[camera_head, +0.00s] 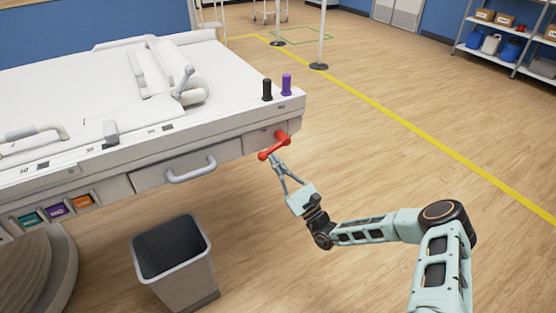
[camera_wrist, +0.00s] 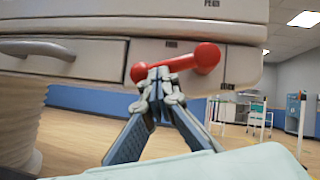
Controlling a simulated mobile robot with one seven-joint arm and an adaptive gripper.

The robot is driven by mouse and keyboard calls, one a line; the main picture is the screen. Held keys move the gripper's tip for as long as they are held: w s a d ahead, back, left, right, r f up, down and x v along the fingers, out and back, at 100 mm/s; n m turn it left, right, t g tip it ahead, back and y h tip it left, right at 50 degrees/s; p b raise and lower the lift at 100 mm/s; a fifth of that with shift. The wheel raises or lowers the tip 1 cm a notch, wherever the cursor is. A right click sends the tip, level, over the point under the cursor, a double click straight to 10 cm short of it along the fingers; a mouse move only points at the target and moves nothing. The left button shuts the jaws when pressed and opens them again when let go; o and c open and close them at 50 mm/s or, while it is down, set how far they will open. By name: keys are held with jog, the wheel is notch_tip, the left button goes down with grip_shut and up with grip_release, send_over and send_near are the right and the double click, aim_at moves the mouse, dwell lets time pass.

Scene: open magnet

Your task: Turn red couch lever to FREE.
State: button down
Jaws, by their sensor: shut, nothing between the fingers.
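The red lever (camera_head: 272,147) sits on the front face of the white couch (camera_head: 225,143), near its right end. In the wrist view the red lever (camera_wrist: 176,64) runs from a knob at lower left to a larger round end at upper right. Small dark label plates sit on the panel above and below right of it; I cannot read them. My gripper (camera_head: 273,158) is just below the lever, and its fingertips (camera_wrist: 159,75) are shut together at the lever's lower left part. Nothing is between the fingers. I cannot tell whether they touch the lever.
A grey bin (camera_head: 175,262) stands on the floor below the couch. A drawer with a grey handle (camera_head: 192,170) is left of the lever. A black knob (camera_head: 267,89) and a purple knob (camera_head: 286,84) stand on the couch top. The floor to the right is clear.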

jog(key=shift+s+a+r+p, duration=0.3)
jog(key=shift+a+r+p, duration=0.15)
jog(key=shift+r+p, duration=0.3)
jog(key=shift+f, duration=0.15)
dwell(0.4)
jog(key=s+d+f+b, duration=0.1)
jog(key=s+d+f, duration=0.5)
jog(key=f, duration=0.3)
jog(key=shift+s+f, duration=0.2)
jog(key=shift+s, duration=0.35)
jog(key=shift+a, duration=0.1)
